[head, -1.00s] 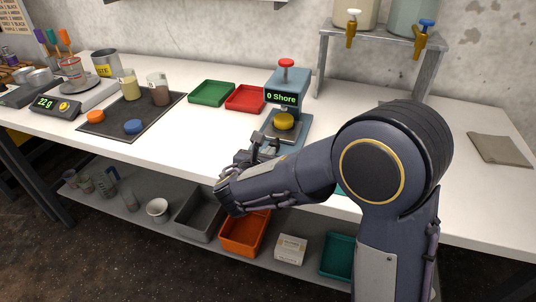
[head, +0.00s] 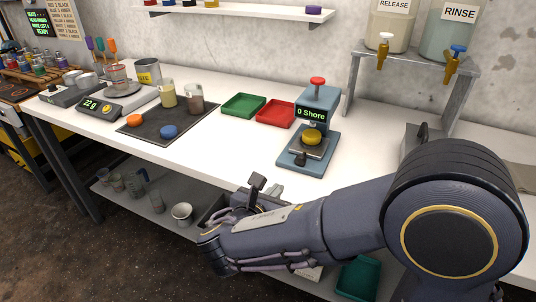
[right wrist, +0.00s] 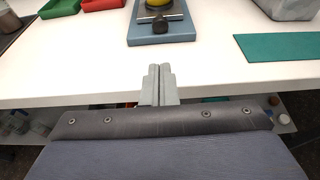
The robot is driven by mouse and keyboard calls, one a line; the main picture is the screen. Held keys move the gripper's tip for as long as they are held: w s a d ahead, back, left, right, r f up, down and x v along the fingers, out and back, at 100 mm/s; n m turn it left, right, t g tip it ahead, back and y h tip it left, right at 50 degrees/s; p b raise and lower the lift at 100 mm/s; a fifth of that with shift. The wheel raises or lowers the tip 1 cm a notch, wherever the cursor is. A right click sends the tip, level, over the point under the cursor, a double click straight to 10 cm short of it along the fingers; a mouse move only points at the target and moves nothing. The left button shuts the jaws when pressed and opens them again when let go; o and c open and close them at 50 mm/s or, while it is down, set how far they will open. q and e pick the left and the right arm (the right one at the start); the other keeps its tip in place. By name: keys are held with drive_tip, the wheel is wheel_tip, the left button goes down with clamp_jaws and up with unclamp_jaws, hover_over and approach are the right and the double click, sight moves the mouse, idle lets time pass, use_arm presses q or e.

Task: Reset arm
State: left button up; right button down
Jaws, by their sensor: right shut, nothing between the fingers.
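My right gripper (head: 268,188) is at the front edge of the white bench, in front of the blue hardness tester (head: 318,108). In the right wrist view its fingers (right wrist: 159,82) are shut together with nothing between them, apart from the tester base (right wrist: 162,29). A yellow puck (head: 312,137) sits on the tester, whose display reads 0 Shore. My right arm covers the lower right of the head view. My left gripper is not in view.
A green tray (head: 243,105) and a red tray (head: 276,113) stand left of the tester. A dark mat (head: 160,121) holds an orange puck (head: 134,120), a blue puck (head: 169,131) and two beakers. A scale (head: 100,106) reads 22 g. A metal stand (head: 357,80) carries dispensers. The front bench middle is clear.

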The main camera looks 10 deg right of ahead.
drive_tip(key=s+d+f+m+g+y+p, duration=0.2)
drive_tip(key=s+d+m+g+y+p, duration=0.15)
drive_tip(key=s+d+m+g, duration=0.8)
drive_tip(key=s+r+m+t+y+p, duration=0.4)
drive_tip(key=s+m+y, duration=0.4)
drive_tip(key=m, duration=1.1)
drive_tip(key=s+r+t, duration=0.1)
drive_tip(key=s+r, duration=0.1)
drive_tip(key=shift+s+a+p, duration=0.2)
drive_tip(key=shift+s+p, duration=0.1)
drive_tip(key=shift+s, duration=0.05)
